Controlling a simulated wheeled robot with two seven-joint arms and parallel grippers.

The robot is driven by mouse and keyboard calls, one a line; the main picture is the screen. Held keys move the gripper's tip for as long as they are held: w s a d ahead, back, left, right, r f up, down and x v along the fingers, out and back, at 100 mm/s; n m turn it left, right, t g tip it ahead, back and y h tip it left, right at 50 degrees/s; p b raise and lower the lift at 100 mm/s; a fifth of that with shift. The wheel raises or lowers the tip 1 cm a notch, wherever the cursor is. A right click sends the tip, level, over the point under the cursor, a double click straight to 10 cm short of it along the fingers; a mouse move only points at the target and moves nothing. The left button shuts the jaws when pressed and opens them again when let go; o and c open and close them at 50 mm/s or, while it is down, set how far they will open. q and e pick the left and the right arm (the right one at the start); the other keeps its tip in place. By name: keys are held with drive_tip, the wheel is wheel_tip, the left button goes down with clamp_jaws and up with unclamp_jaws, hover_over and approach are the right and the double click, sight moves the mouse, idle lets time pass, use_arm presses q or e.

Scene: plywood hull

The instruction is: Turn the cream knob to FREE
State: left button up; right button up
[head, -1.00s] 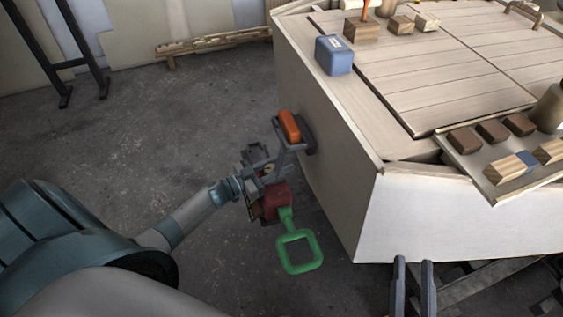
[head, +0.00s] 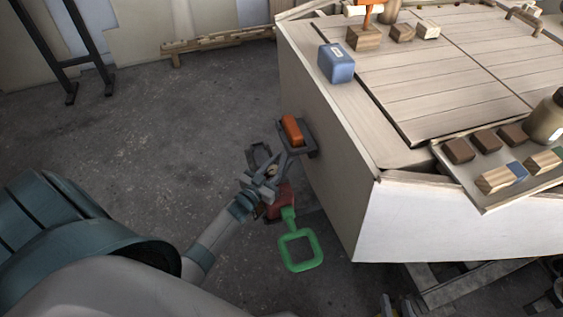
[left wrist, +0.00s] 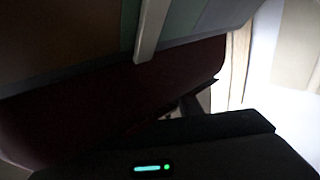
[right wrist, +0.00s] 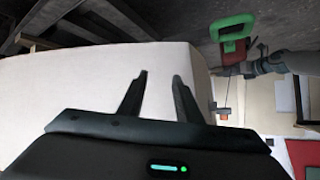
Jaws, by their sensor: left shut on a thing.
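A small cream piece (head: 271,171), which I take for the cream knob, shows at the jaws of my left gripper (head: 266,178). That gripper is shut on it at the hull's left side and covers most of it. No FREE mark can be read. Just below are a red block (head: 281,202) and a green loop handle (head: 300,250); above is an orange piece (head: 291,130) on a grey bracket. The left wrist view is dark, with a dark red surface (left wrist: 120,100) close up. My right gripper (right wrist: 158,78) is open and empty, low in front of the hull.
The pale plywood hull (head: 440,220) fills the right, with a blue box (head: 336,63) and wooden blocks on top. A tray (head: 487,207) of blocks overhangs its near corner. The green loop also shows in the right wrist view (right wrist: 232,33).

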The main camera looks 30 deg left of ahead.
sight(270, 174)
use_arm(q)
drive_tip(key=shift+a+n+y, duration=0.2)
drive_tip(key=shift+n+y, duration=0.4)
drive_tip(key=shift+y, duration=0.4)
use_arm(e)
drive_tip(key=shift+s+d+f, duration=0.2)
drive_tip(key=shift+s+f, duration=0.1)
drive_tip(key=shift+f, duration=0.1)
drive_tip(key=shift+g, duration=0.3)
use_arm(q)
drive_tip(key=o, duration=1)
drive_tip(key=shift+o, duration=0.2)
drive_tip(key=shift+s, duration=0.1)
drive_tip(key=shift+s, duration=0.55)
drive_tip(key=s+p, duration=0.1)
drive_tip(key=s, duration=0.4)
drive_tip(key=shift+d, duration=0.15)
drive_tip(key=s+p, duration=0.1)
drive_tip(key=s, duration=1)
drive_tip(key=shift+d, duration=0.25)
use_arm(e)
drive_tip(key=s+d+f+g, duration=0.1)
drive_tip(key=s+d+f+g+h, duration=0.1)
drive_tip(key=s, duration=0.1)
drive_tip(key=shift+s+d+f+g, duration=0.1)
drive_tip(key=shift+d+f+g, duration=0.05)
drive_tip(key=shift+f+g, duration=0.2)
